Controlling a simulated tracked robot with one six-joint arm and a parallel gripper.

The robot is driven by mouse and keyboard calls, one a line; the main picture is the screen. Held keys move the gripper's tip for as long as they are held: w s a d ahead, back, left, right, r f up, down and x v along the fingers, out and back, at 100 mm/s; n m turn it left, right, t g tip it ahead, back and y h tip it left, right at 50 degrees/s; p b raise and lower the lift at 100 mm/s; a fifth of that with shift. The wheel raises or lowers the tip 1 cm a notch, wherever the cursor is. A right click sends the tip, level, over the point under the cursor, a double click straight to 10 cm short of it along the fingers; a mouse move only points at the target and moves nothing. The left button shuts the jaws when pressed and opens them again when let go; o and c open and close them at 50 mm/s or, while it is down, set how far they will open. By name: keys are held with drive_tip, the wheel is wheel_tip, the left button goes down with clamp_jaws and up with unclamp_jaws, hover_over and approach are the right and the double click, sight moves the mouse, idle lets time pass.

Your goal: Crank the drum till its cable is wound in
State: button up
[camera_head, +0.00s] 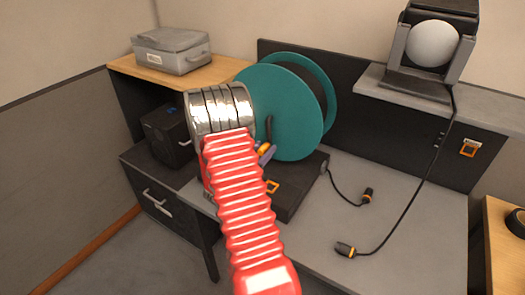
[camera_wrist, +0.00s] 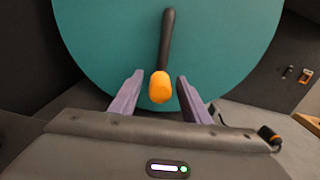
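A teal cable drum (camera_head: 285,110) stands on a dark base (camera_head: 300,190) on the grey desk. Its disc (camera_wrist: 90,40) fills the upper part of the wrist view. A dark crank arm (camera_wrist: 167,40) on the disc ends in an orange knob (camera_wrist: 160,88), low on the disc. My gripper (camera_wrist: 155,82) is open, with a purple finger on either side of the knob and gaps showing between. In the head view my arm hides most of the gripper (camera_head: 265,152). A short cable with a dark, orange-banded plug (camera_head: 368,195) runs from the base onto the desk.
A lamp (camera_head: 432,45) stands on a raised shelf at the back right; its cable ends in another plug (camera_head: 346,249) on the desk. A grey case (camera_head: 172,50) sits on the wooden shelf at left, above a black box (camera_head: 167,135). The desk's right part is clear.

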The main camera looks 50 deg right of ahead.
clamp_jaws()
idle(0.3)
drive_tip(key=shift+a, duration=0.1)
